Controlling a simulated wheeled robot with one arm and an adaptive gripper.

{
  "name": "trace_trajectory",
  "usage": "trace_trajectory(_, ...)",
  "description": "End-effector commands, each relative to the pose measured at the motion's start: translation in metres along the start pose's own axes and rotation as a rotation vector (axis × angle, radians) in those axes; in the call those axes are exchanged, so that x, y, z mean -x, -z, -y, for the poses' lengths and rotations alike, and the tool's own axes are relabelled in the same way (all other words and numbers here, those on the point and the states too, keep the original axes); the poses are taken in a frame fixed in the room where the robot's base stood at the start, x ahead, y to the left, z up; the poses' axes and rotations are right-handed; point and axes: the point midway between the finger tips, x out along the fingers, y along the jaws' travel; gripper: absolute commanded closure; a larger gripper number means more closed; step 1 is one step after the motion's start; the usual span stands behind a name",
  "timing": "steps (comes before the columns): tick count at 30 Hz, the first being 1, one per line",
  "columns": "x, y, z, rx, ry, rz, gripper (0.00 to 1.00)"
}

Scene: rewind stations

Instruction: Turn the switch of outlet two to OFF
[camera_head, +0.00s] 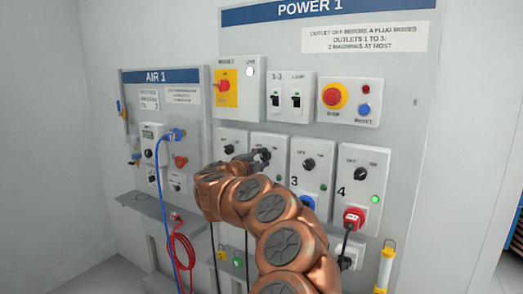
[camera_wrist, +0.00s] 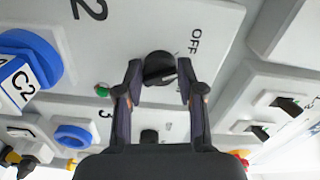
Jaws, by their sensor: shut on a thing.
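The switch of outlet two, a black round knob (camera_wrist: 157,66), sits between my two fingertips in the wrist view. My gripper (camera_wrist: 160,80) is shut on it, one finger on each side. In the head view my gripper (camera_head: 252,158) is at the second outlet panel, and my arm hides most of that panel. An OFF label (camera_wrist: 195,41) shows beside the knob. The number 2 (camera_wrist: 95,9) is printed on the same panel. A green lamp (camera_wrist: 102,90) shows on it. A light mark shows on the knob, but its exact setting is hard to tell.
A blue plug (camera_wrist: 32,58) with a C2 tag is at outlet two. Outlet three's knob (camera_head: 309,164) and outlet four's knob (camera_head: 361,155) are to the right. A red plug (camera_head: 354,217) is in outlet four. Breakers (camera_head: 291,99) and a red stop button (camera_head: 334,96) are above.

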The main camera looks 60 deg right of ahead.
Motion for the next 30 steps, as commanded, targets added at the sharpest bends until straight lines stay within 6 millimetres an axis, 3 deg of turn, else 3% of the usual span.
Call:
trace_trajectory(12, -0.0004, 0.0009, 0.0019, 0.242, 0.001, -0.003, 0.97)
trace_trajectory(30, -0.0001, 0.0000, -0.0007, 0.294, 0.001, -0.001, 0.97)
